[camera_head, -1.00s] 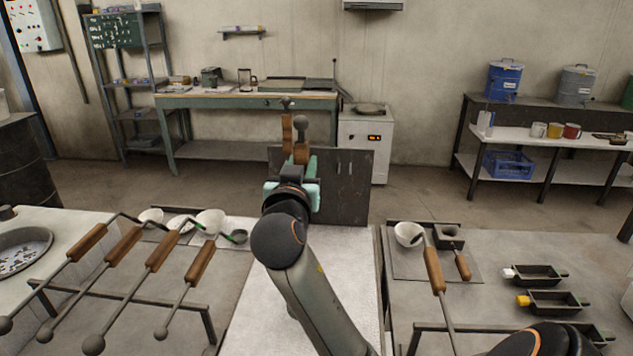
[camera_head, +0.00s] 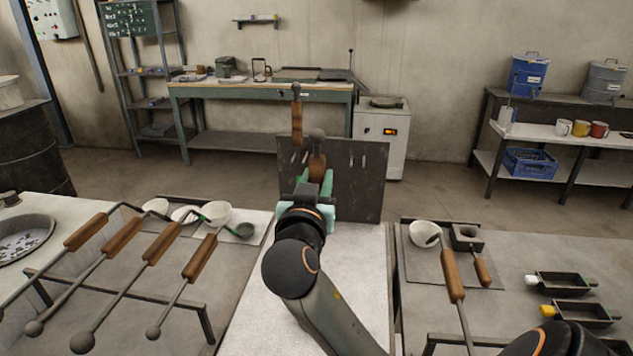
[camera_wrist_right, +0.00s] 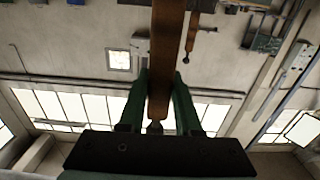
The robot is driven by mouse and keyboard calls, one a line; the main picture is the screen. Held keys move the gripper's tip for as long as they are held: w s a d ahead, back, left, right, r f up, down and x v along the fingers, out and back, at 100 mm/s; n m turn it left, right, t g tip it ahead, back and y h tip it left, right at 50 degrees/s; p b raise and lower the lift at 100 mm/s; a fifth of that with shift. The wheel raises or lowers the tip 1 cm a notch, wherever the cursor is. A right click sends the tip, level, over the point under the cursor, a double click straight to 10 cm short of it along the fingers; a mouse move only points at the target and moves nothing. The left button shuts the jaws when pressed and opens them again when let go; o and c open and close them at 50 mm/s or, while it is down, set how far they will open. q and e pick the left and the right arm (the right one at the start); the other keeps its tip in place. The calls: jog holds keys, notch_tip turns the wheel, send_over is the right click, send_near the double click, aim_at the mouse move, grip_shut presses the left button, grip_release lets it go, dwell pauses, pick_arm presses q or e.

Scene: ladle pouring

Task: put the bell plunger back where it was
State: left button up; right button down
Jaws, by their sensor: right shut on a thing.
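My right gripper (camera_head: 317,178) is shut on the wooden handle of a tool, the bell plunger (camera_head: 317,161). It is held upright with a dark ball on top, in front of the dark slotted board (camera_head: 358,176). In the right wrist view the handle (camera_wrist_right: 166,45) runs between the two green fingers (camera_wrist_right: 158,110). The plunger's lower end is hidden behind my gripper and arm. A second wooden-handled tool (camera_head: 297,122) stands upright just left of it, rising above the board's top edge. My left gripper is not in view.
A rack at left carries several wooden-handled ladles (camera_head: 117,240), with white bowls (camera_head: 217,215) behind them. On the right bench are a white bowl (camera_head: 424,233), wooden-handled tools (camera_head: 453,277) and small dark moulds (camera_head: 561,282). The pale middle tabletop (camera_head: 350,270) is largely clear.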

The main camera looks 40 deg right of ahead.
jog(key=shift+s+a+r, duration=0.1)
jog(key=shift+s+r, duration=0.1)
jog(key=shift+f, duration=0.15)
jog(key=c, duration=1)
grip_release()
jog(key=shift+f, duration=0.15)
jog(key=shift+c, duration=0.2)
jog(key=o, duration=0.4)
jog(key=shift+o, duration=0.2)
